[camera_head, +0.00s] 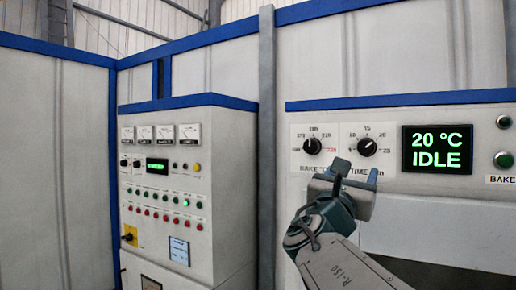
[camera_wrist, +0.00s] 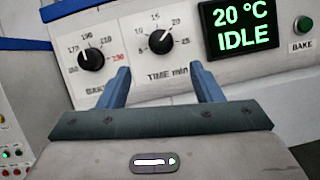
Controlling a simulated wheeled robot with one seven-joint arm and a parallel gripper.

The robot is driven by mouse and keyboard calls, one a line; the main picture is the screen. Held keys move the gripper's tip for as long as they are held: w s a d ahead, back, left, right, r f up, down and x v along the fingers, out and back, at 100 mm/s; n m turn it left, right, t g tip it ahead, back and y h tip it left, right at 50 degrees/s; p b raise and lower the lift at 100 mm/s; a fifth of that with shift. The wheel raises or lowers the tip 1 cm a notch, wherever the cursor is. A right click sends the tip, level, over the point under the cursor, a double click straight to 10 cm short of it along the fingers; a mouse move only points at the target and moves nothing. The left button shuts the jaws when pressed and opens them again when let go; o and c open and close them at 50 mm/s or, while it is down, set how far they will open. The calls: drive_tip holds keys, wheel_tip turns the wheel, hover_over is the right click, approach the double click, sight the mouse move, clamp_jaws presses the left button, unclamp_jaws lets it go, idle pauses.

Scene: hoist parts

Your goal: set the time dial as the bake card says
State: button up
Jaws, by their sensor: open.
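The time dial (camera_head: 366,146) is a round black knob on a white plate marked "TIME min". It also shows in the wrist view (camera_wrist: 160,41), where its white mark points to the upper right. My gripper (camera_head: 355,171) is open and empty, just in front of and below the time dial. In the wrist view its two blue fingers (camera_wrist: 160,70) stand left and right of the dial's lower side, apart from the knob as far as I can tell. I cannot pick out a readable bake card in either view.
The temperature dial (camera_head: 312,146) is close to the left of the time dial. The display (camera_head: 437,149) reads 20 °C IDLE. A control cabinet (camera_head: 158,113) with gauges, lamps and a small blue-edged label (camera_head: 179,251) stands at the left.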

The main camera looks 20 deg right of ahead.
sight(366, 148)
drive_tip(key=p+x, duration=0.3)
drive_tip(key=x, duration=0.9)
drive_tip(key=shift+d+r+p, duration=0.1)
drive_tip(key=shift+d+p, duration=0.05)
drive_tip(key=shift+p, duration=0.25)
drive_tip(key=c, duration=1)
